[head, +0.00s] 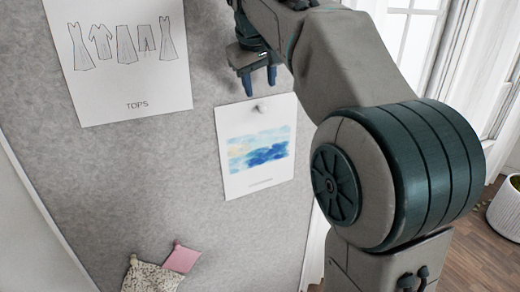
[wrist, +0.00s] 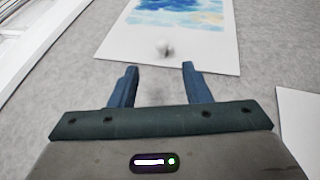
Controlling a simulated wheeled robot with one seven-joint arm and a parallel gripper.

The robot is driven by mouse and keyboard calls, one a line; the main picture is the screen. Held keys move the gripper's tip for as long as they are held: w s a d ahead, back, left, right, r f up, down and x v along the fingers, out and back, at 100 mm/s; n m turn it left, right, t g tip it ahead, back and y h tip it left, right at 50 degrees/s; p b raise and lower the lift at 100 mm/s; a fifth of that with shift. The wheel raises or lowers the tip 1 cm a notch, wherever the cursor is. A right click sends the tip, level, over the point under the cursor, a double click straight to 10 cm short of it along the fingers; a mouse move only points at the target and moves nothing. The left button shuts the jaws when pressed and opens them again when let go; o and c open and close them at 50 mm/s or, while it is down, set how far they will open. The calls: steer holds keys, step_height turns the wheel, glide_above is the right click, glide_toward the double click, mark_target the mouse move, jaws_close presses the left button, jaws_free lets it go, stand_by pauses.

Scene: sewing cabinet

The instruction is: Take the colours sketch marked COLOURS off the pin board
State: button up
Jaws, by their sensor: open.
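The colours sketch (head: 257,172) is a white sheet with a blue and yellow watercolour and a small, unreadable caption below it. It hangs on the grey pin board (head: 150,180), with a pale round pin (head: 260,108) near its top edge. In the wrist view the sheet (wrist: 120,40) is at the top, with the pin (wrist: 163,46) just beyond my fingertips. My gripper (head: 259,88) is open and empty, just above the sheet's top edge. In the wrist view, the gap between my fingertips (wrist: 160,68) lines up with the pin.
A larger sheet marked TOPS (head: 125,60), with clothing drawings, hangs at the upper left. Fabric swatches, one pink (head: 182,257) and one speckled (head: 150,277), are at the bottom. A window and a white plant pot (head: 506,208) are at the right.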

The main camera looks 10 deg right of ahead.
mark_target(262, 107)
steer(key=shift+s+p+x, duration=0.15)
steer(key=shift+x, duration=1.55)
steer(key=shift+s+p+x, duration=0.15)
steer(key=shift+x, duration=1.55)
steer(key=shift+f, duration=0.1)
steer(key=c, duration=0.9)
